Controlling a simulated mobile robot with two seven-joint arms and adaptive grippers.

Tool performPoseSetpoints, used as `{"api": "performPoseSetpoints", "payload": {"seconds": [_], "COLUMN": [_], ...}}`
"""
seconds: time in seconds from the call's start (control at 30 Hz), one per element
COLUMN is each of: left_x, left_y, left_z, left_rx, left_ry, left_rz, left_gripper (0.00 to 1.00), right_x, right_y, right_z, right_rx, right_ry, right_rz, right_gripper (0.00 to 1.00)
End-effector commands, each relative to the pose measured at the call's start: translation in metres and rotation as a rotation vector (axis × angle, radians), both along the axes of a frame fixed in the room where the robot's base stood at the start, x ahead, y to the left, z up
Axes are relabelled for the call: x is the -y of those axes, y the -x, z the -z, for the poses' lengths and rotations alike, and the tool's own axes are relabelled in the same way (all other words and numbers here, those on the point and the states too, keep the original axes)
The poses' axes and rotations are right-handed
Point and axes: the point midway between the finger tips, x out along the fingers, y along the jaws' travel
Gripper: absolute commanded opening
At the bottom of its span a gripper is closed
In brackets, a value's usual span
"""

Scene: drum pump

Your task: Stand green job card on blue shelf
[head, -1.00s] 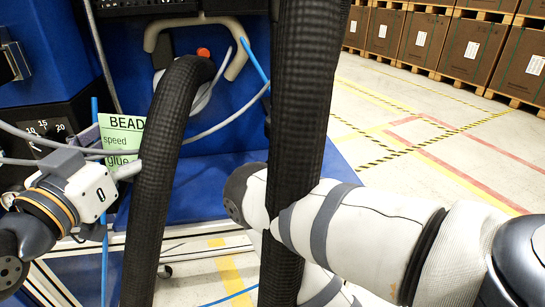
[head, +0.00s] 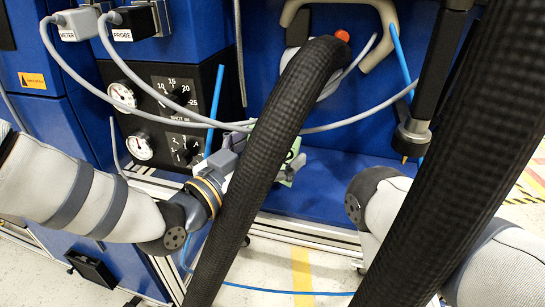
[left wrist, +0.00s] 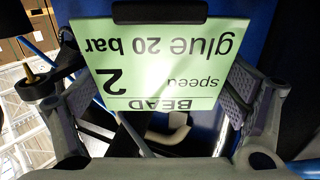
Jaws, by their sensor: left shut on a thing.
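The green job card (head: 290,168) shows only partly in the head view, behind a thick black hose. In the left wrist view the card (left wrist: 155,60) is upside down, with "BEAD speed 2 glue 20 bar" readable and a dark bar along its picture-top edge. My left gripper (head: 230,158) is shut on it, with one finger at each side edge. The blue shelf (head: 335,182) is the flat blue surface around and below the card in the head view. I cannot tell whether the card touches it. My right gripper is out of view.
Thick black hoses (head: 262,150) cross in front of the card and shelf. Grey cables run from the METER and PROBE plugs (head: 137,22). A dark gauge panel (head: 165,110) stands at left. A dark nozzle (head: 411,130) hangs at right. The shelf's right part looks clear.

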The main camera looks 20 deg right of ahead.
Motion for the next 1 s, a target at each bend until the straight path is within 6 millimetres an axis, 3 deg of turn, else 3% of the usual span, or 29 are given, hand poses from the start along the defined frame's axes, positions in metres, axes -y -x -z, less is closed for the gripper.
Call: {"api": "performPoseSetpoints", "payload": {"seconds": [0.03, 0.1, 0.43, 0.47, 0.5, 0.9, 1.0], "left_x": [0.0, 0.0, 0.0, 0.0, 0.0, -0.001, -0.014], "left_y": [0.0, 0.0, 0.0, 0.0, 0.0, 0.001, 0.009], "left_z": [0.014, 0.019, 0.022, 0.021, 0.021, 0.015, 0.016], "left_rx": [-0.007, -0.003, -0.001, -0.001, -0.001, 0.0, -0.001], "left_ry": [-0.001, -0.001, 0.0, -0.001, -0.001, -0.001, -0.004], "left_rz": [0.0, 0.0, 0.001, 0.001, 0.001, 0.0, 0.0], "left_gripper": [0.63, 0.63, 0.63, 0.97, 1.0, 1.0, 1.0], "right_x": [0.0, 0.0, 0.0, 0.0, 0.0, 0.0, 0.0], "right_y": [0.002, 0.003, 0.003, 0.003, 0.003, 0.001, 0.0], "right_z": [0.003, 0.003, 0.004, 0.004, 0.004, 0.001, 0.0], "right_rx": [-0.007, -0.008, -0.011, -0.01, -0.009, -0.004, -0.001], "right_ry": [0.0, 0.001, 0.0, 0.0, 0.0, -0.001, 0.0], "right_rz": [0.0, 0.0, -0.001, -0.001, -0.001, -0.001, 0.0], "right_gripper": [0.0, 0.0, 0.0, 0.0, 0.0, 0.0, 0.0]}}
